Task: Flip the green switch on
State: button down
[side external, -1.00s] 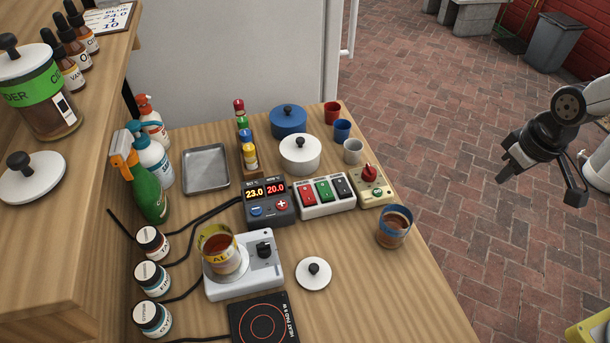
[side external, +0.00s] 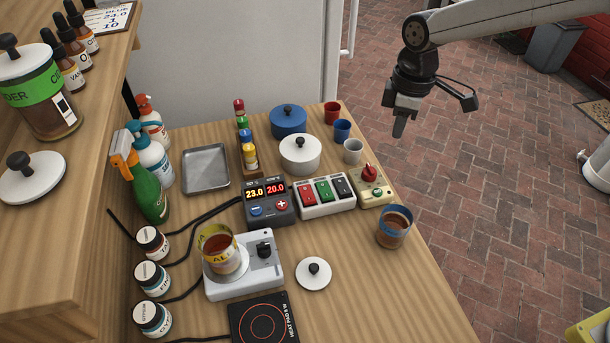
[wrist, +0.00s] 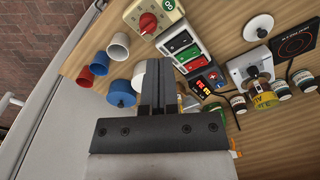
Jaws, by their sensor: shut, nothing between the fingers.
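The green switch (side external: 324,191) is the middle rocker on a white switch box, between a red rocker (side external: 306,195) and a dark rocker (side external: 342,187). In the wrist view the green switch (wrist: 188,53) lies just beyond my fingertips, between the other two rockers. Whether it is on or off I cannot tell. My gripper (side external: 398,130) is shut and empty, pointing down, in the air to the right of the switch box and above it. In the wrist view my gripper (wrist: 157,66) shows its two fingers together.
A beige box with a red knob (side external: 370,174) stands right of the switch box. Cups, a white pot (side external: 300,154) and a blue pot (side external: 288,121) stand behind it. A dark controller (side external: 268,201) is at its left. A glass of brown liquid (side external: 394,227) stands near the table edge.

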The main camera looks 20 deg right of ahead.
aim_at(328, 195)
jog(key=w+a+n+g, duration=0.1)
jog(key=a+n, duration=0.5)
jog(key=a, duration=0.6)
jog(key=shift+w+a+r, duration=0.25)
jog(key=shift+w+a, duration=0.1)
jog(key=shift+w, duration=0.1)
jog(key=shift+f, duration=0.1)
jog(key=f, duration=0.4)
jog(key=s+f, duration=0.1)
jog(key=f, duration=0.8)
jog(key=shift+s+f, duration=0.35)
jog(key=shift+f, duration=0.1)
jog(key=shift+s+f, duration=0.1)
jog(key=shift+f, duration=0.1)
jog(key=shift+w+r, duration=0.35)
jog(key=shift+w, duration=0.35)
